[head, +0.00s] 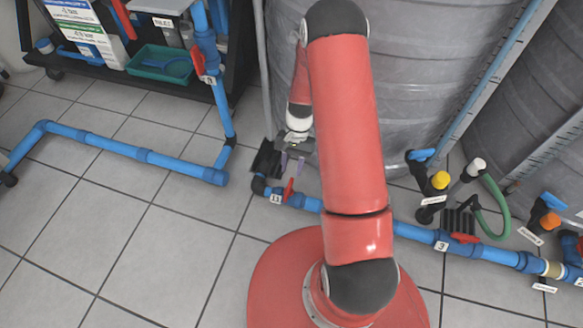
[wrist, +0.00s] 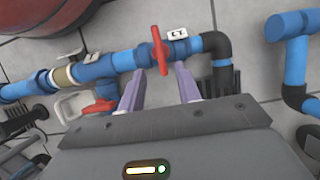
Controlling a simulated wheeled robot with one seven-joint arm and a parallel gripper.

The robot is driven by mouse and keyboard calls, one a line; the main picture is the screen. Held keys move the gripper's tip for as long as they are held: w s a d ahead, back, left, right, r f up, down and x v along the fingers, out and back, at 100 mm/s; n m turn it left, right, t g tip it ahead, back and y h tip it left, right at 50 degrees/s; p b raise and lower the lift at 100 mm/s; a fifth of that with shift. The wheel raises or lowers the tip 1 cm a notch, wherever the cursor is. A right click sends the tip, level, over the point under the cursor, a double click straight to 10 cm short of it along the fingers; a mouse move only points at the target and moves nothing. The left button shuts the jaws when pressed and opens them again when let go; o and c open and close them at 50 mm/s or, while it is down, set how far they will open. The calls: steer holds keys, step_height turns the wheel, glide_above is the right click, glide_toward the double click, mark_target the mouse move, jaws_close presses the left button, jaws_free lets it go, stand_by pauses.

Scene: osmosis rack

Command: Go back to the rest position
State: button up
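My gripper (head: 291,165) hangs low beside the grey tank, just above the blue pipe, at the end of my bent red arm. In the wrist view my gripper (wrist: 158,75) is open, with two pale purple fingers apart and nothing held between them. A red valve handle (wrist: 159,50) on the blue pipe stands just beyond the fingertips; whether a finger touches it I cannot tell. The same red handle (head: 289,190) shows in the head view just below the fingers. Its lever runs across the pipe in the wrist view.
The floor pipe (head: 410,230) runs right past a second red valve (head: 466,238), a yellow-capped valve (head: 440,181) and a green hose (head: 494,205). Grey tanks (head: 415,75) stand behind. A rack with a green tray (head: 160,64) is upper left. Tiled floor at left is partly clear.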

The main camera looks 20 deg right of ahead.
stand_by(0.3)
step_height(320, 180, up, 29)
steer(key=s+a+n+t+h+p, duration=0.2)
steer(key=s+n+t+p, duration=0.1)
steer(key=n+t+p, duration=0.15)
steer(key=s+r+n+t+p, duration=0.3)
steer(key=s+r+t+p, duration=0.1)
steer(key=s+r, duration=1.1)
step_height(320, 180, up, 3)
steer(key=shift+s+a+r+t+h+p, duration=0.1)
steer(key=shift+s+a+t+h+p, duration=0.05)
steer(key=shift+a+t+h+p, duration=0.3)
